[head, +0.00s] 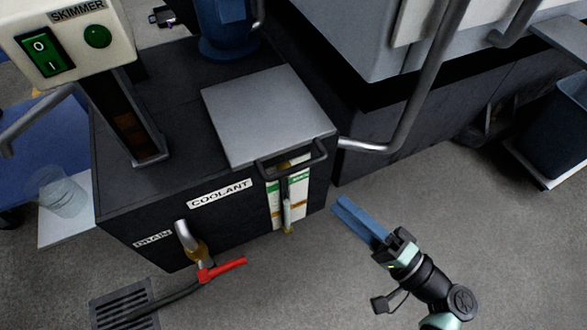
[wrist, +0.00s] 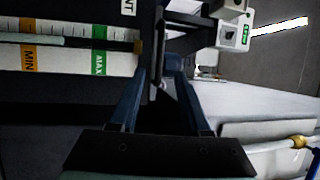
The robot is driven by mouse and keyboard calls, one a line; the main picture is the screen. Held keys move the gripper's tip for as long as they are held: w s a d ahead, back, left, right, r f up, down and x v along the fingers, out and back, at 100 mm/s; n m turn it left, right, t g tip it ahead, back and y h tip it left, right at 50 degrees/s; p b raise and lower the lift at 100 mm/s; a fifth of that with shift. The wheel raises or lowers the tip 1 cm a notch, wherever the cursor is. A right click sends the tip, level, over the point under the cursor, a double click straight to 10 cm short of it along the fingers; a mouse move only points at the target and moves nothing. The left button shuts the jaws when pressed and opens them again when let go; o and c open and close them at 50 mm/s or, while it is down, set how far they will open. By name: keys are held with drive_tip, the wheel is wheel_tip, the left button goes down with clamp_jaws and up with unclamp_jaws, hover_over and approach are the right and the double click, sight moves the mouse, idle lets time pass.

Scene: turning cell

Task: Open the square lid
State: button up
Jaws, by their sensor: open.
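The square lid (head: 265,112) is a flat light-grey plate lying shut on top of the dark coolant tank (head: 150,205). A dark bar handle (head: 291,162) sticks out from its front edge. My gripper (head: 342,208), with blue fingers, is to the right of and below the handle in the head view, apart from it and off the tank's front right corner. In the wrist view the open fingers (wrist: 160,85) have nothing between them. A dark bar stands just beyond their tips there; I cannot tell for sure that it is the handle.
A level gauge (head: 288,203) sits on the tank front below the handle. A drain tap with a red lever (head: 222,270) juts out at lower left. The skimmer box (head: 68,40) stands over the tank's left. A grey pipe rail (head: 405,125) runs right of the lid.

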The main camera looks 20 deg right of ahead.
sight(297, 166)
drive_tip(key=shift+b+x, duration=2.05)
drive_tip(key=shift+x, duration=3.95)
clamp_jaws()
